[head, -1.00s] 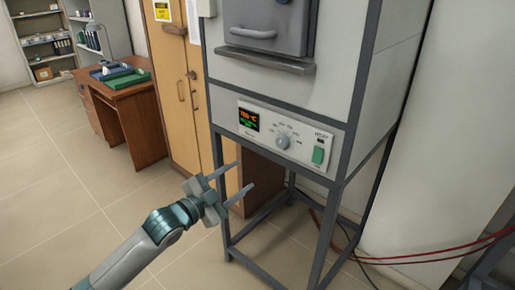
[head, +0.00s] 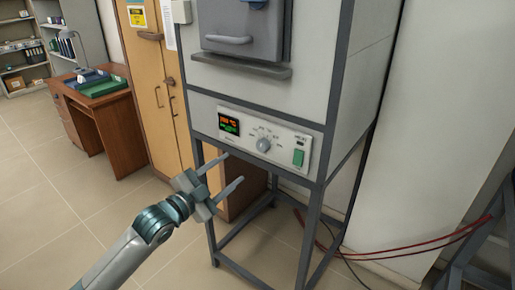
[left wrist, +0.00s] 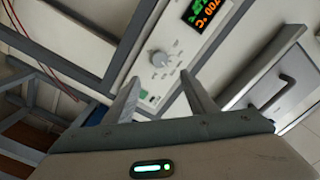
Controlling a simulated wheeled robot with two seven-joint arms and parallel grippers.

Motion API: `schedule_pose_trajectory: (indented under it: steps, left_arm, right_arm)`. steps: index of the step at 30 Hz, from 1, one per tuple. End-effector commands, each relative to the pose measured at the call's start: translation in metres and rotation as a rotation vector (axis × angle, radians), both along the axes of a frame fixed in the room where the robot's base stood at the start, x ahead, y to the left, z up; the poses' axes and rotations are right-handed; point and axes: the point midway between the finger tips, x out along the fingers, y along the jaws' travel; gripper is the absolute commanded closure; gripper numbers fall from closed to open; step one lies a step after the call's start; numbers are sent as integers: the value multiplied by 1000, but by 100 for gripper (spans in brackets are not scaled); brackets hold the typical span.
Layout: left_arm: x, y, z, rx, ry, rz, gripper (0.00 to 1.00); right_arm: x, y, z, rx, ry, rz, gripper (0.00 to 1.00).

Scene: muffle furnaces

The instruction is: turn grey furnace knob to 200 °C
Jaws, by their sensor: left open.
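The grey furnace (head: 262,50) stands on a dark metal frame, with its control panel (head: 283,157) below the door. The round grey knob (head: 263,145) sits mid-panel inside a printed scale, between the lit display (head: 229,124) and the green switch (head: 298,157). In the left wrist view the knob (left wrist: 160,59) lies ahead of the fingers, and the display (left wrist: 207,12) reads about 700 °C. My left gripper (head: 233,170) is open and empty, below and left of the knob and apart from it. It also shows in the left wrist view (left wrist: 158,92). My right gripper is out of view.
A yellow wooden cabinet (head: 156,90) stands left of the furnace. A wooden desk (head: 108,115) with a lamp and folders is further left. Red and dark cables (head: 400,250) run along the floor at right. Floor at left is clear.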

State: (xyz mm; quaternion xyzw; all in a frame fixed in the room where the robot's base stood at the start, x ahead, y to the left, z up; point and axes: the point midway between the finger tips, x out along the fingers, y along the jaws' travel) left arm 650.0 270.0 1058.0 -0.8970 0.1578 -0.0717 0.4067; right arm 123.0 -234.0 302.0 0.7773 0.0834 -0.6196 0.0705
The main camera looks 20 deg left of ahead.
Motion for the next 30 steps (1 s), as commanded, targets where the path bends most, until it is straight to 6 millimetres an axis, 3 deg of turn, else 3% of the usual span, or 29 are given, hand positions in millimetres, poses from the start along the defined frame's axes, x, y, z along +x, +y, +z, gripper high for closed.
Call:
schedule_pose_trajectory:
  steps: [8,21,30]
  left_arm:
    - [48,-18,4,-3,0,1,49]
    - [115,-42,2,-3,1,0,49]
    - [129,-47,0,0,1,-1,49]
  right_arm:
    - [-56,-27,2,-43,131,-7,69]
    - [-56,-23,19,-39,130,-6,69]
    - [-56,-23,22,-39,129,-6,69]
